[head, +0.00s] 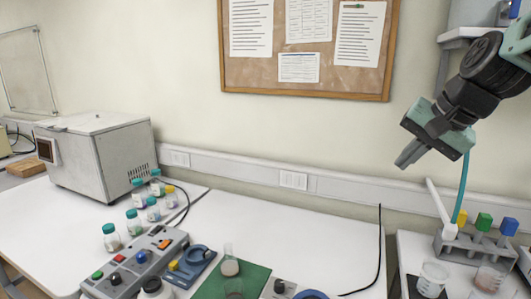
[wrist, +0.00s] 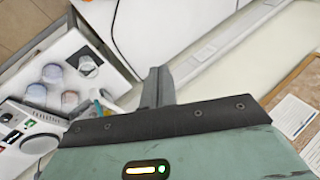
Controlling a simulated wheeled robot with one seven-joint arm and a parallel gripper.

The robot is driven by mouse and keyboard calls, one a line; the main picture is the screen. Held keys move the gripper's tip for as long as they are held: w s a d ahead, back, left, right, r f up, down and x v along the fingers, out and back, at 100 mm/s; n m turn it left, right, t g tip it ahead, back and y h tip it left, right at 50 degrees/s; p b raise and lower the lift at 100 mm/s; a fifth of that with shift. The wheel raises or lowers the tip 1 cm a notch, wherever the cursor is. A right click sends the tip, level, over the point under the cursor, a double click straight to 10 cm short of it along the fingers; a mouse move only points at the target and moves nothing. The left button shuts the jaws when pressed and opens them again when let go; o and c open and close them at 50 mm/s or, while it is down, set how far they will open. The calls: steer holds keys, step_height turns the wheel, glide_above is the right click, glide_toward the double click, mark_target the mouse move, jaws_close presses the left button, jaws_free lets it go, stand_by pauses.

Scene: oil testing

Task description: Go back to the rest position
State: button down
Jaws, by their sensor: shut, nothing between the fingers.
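My gripper (head: 408,158) is raised at the right of the head view, in front of the wall and above the right-hand bench. Its fingers are together, point down and to the left, and hold nothing. In the wrist view the shut fingers (wrist: 157,88) stick out beyond the dark edge of the green gripper body. My gripper is well apart from everything on the benches.
A grey box-shaped machine (head: 97,155), several capped bottles (head: 133,222) and a control box (head: 137,264) stand on the left bench. A rack (head: 475,246) with coloured-top items and beakers (head: 433,278) stand below my gripper. A corkboard (head: 305,75) hangs behind. The air around my gripper is free.

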steer(key=s+a+f+n+g+b, duration=0.3)
steer(key=s+a+f+n, duration=0.4)
steer(key=s+a+f, duration=0.45)
steer(key=s+a+f+n+g+h+b, duration=0.1)
steer(key=s+a+f+n, duration=0.1)
steer(key=s+f+n, duration=0.2)
steer(key=s+a+f+n+g+h+b, duration=0.1)
steer(key=s+f+n, duration=0.3)
steer(key=s, duration=0.5)
step_height(320, 180, down, 2)
steer(key=shift+s+a+f+g, duration=0.1)
steer(key=shift+s+a+g, duration=0.25)
steer(key=shift+a, duration=0.4)
stand_by(2.6)
